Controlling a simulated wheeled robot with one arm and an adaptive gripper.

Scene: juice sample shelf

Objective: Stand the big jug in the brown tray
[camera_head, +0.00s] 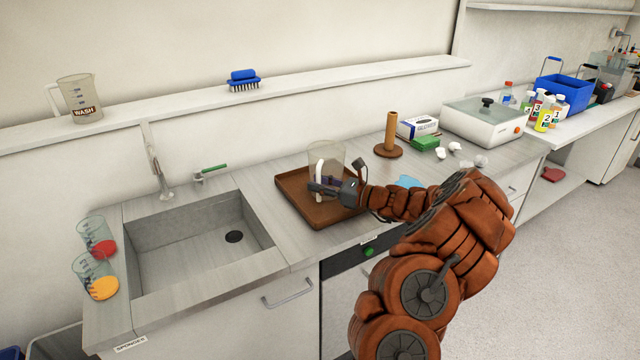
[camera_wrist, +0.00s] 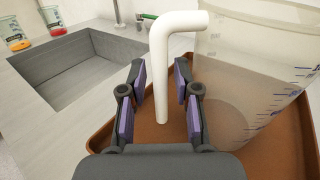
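The big clear jug (camera_head: 327,158) with a white handle stands upright in the brown tray (camera_head: 290,183) on the counter; its base is partly hidden by my gripper. In the wrist view the jug (camera_wrist: 255,75) fills the right side, with blue scale marks. Its white handle (camera_wrist: 162,85) hangs down between my fingers. My gripper (camera_head: 318,187) is at the handle, low over the tray. In the wrist view my gripper (camera_wrist: 160,70) is open, one finger each side of the handle, with gaps visible. The tray (camera_wrist: 108,105) lies beneath.
A sink (camera_head: 200,240) with a tap lies left of the tray. A brown peg stand (camera_head: 390,140) and small boxes stand to the right. A jug marked WASH (camera_head: 78,98) and a blue brush (camera_head: 243,80) sit on the wall shelf.

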